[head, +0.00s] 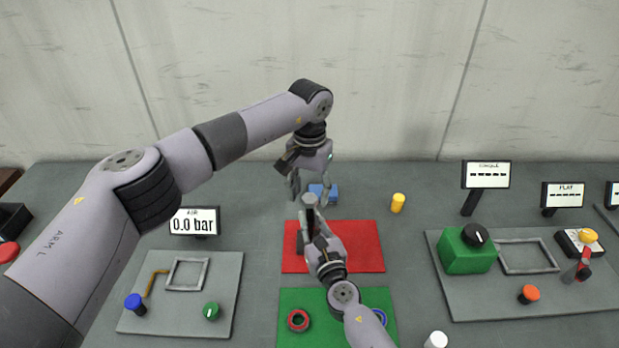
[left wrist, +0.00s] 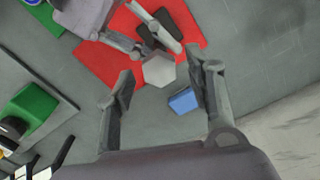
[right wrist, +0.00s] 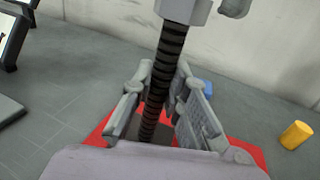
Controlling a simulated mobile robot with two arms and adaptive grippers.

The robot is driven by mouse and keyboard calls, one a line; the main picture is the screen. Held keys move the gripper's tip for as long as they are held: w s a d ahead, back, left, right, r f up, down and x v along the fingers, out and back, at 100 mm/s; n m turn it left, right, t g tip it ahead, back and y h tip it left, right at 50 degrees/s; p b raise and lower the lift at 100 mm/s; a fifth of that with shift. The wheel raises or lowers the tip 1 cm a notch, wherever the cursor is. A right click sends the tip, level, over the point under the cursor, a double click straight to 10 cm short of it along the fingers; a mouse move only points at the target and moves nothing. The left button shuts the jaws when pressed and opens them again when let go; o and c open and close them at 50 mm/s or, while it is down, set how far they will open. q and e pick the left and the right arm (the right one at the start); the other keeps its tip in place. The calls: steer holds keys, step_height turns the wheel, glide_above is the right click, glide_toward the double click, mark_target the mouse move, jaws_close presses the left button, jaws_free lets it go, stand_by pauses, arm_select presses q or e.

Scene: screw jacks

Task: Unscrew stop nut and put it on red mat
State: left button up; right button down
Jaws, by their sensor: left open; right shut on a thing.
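A dark threaded spindle (right wrist: 163,85) with a grey hexagonal nut (right wrist: 185,9) at its upper end stands out in the right wrist view. My right gripper (right wrist: 165,95) is shut on the spindle below the nut, over the red mat (head: 352,245). My left gripper (head: 309,190) is open, pointing down from above. In the left wrist view the hexagonal nut (left wrist: 158,71) lies between its spread fingers, with visible gaps on both sides. A dark base (left wrist: 160,30) shows beneath on the mat; whether it rests there is unclear.
A blue block (left wrist: 183,101) is behind the mat, and a yellow cylinder (head: 398,202) is to its right. A green mat (head: 343,302) in front carries a red ring (head: 298,320) and a blue ring (head: 380,316). Fixture plates stand left (head: 222,275) and right (head: 490,300).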

arm_select(q)
steer(key=shift+f, duration=0.5)
